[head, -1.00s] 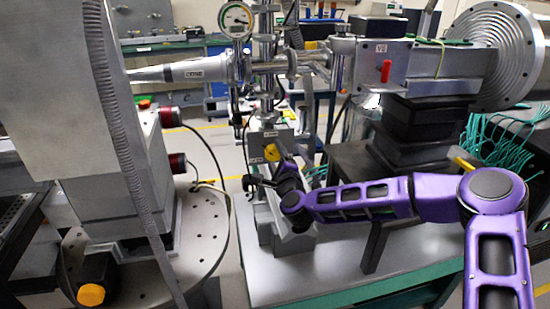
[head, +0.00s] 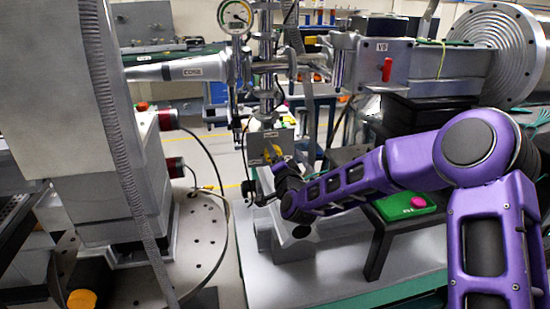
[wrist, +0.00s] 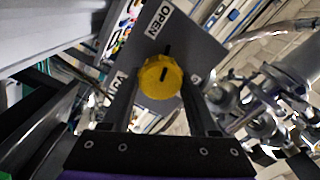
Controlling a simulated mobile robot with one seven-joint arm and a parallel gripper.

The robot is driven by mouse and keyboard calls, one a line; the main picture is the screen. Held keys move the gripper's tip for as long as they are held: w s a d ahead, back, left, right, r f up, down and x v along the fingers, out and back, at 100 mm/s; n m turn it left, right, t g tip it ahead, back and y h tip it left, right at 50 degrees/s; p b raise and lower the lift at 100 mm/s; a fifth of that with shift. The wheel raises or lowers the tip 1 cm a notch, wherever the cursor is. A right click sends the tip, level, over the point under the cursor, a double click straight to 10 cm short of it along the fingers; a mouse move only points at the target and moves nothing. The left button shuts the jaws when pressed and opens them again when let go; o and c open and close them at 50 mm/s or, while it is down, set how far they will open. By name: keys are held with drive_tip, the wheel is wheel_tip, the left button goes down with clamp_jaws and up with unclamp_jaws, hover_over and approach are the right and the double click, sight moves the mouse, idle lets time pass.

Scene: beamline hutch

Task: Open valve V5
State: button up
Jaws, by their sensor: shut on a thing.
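A yellow valve knob (wrist: 161,84) sits on a grey plate (wrist: 188,52) in the wrist view. The plate has an OPEN label above the knob and a second label at the left, too blurred to read for certain. A dark mark shows on the knob, and a dark line on the plate just above it. My gripper (wrist: 160,92) is shut on the knob, one finger on each side. In the head view the knob (head: 272,153) is on a grey box (head: 284,136) below the vertical pipe, partly hidden by my gripper (head: 277,163).
A red handle (head: 387,69) is on the block at upper right. A round gauge (head: 235,17) stands above the pipe. A thin black cable hangs left of the knob.

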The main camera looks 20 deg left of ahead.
drive_tip(key=shift+n, duration=1.2)
drive_tip(key=o, duration=1.4)
drive_tip(key=shift+c, duration=0.2)
drive_tip(key=shift+s, duration=0.1)
drive_tip(key=v, duration=1.7)
drive_tip(key=shift+s, duration=0.2)
drive_tip(key=shift+a+r, duration=0.1)
